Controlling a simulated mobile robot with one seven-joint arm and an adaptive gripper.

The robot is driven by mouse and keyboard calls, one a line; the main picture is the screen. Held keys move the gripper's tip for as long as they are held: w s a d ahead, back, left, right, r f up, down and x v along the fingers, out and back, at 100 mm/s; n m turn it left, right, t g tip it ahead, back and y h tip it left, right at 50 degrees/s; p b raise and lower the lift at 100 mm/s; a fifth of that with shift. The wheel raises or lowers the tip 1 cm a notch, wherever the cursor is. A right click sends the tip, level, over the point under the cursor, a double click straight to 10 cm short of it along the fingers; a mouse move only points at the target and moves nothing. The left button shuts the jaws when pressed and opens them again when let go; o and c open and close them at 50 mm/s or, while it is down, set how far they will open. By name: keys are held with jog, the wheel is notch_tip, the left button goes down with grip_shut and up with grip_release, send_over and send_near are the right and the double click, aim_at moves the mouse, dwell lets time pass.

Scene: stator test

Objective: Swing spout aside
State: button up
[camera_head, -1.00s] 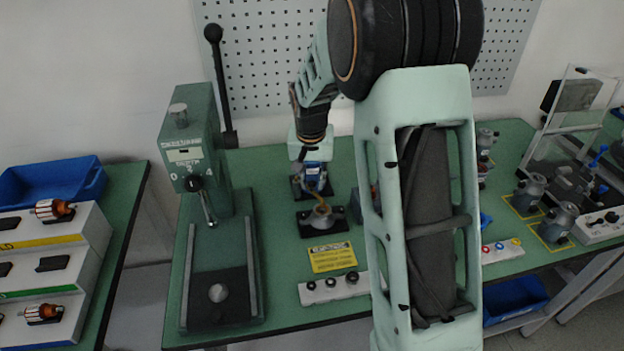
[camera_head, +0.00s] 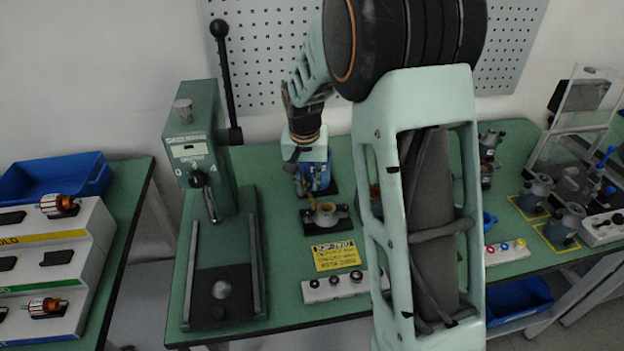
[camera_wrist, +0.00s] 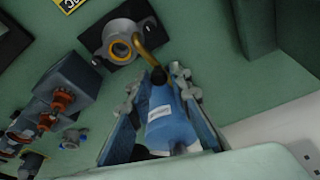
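A curved brass spout (camera_wrist: 148,55) runs from a black collar (camera_wrist: 159,76) on top of a blue dispenser (camera_wrist: 170,115) to above a round metal stator housing (camera_wrist: 119,45) with a yellow ring. In the head view, the spout (camera_head: 311,190) shows small, with its end over the housing (camera_head: 326,214). My gripper (camera_wrist: 157,79) is above the dispenser, its two fingers apart on either side of the collar and blue body. I cannot tell whether either finger touches the spout or collar. The head view shows my gripper (camera_head: 305,154) partly covering the dispenser.
A green press (camera_head: 202,165) with a tall black lever stands left. A yellow sign (camera_head: 334,256) and a white button box (camera_head: 333,286) lie in front of the housing. Grey fixtures with orange parts (camera_wrist: 60,100) stand close by in the wrist view.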

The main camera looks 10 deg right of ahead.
jog(key=w+a, duration=0.3)
jog(key=a, duration=0.4)
jog(key=shift+w+p, duration=0.35)
dwell(0.6)
jog(key=shift+d, duration=0.1)
dwell(0.4)
jog(key=shift+o, duration=0.9)
jog(key=shift+s, duration=0.1)
jog(key=shift+d+p+v, duration=0.2)
jog(key=shift+p+v, duration=1.2)
jog(key=shift+v, duration=1.6)
